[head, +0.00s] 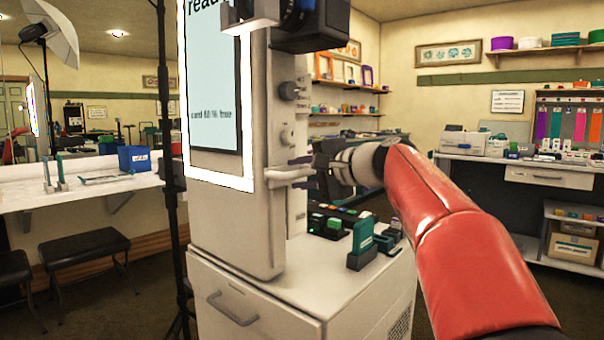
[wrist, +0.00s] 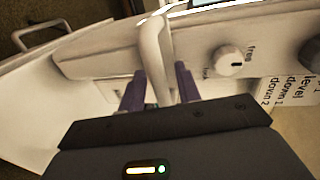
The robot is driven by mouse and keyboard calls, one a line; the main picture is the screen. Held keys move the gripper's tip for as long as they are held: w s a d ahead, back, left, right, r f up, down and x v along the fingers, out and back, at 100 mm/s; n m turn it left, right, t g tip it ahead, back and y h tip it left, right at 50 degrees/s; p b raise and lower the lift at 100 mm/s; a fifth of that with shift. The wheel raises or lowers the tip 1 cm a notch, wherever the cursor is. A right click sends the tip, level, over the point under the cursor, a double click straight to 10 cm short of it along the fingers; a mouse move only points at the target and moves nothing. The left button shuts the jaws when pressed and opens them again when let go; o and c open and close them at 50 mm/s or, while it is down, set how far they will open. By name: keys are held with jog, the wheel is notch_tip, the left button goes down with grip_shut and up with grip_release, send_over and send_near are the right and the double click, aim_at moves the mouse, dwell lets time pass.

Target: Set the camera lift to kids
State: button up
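The tall white booth column (head: 262,95) stands on a cabinet, with a dark camera head (head: 312,22) at its top. A pale bar-like handle (head: 285,175) sticks out of the column's side, and it shows in the wrist view too (wrist: 155,50). My gripper (head: 298,173) is at the handle's outer end. In the wrist view its two purple fingers (wrist: 160,75) stand on either side of the handle, seemingly open with small gaps. A round knob (wrist: 229,61) marked "free" and "lock" is right of the handle. A label plate (wrist: 290,95) reads "level", "down 1", "down 2". No "kids" mark is readable.
The white cabinet top (head: 330,262) below my gripper carries a teal block in a holder (head: 362,243) and several small coloured items. A dark light stand (head: 168,120) rises left of the column. A white counter (head: 95,190) is at the left.

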grip_shut()
notch_tip(320, 180, down, 14)
jog(key=b, duration=1)
jog(key=shift+b, duration=0.4)
grip_release()
jog(key=shift+r, duration=0.15)
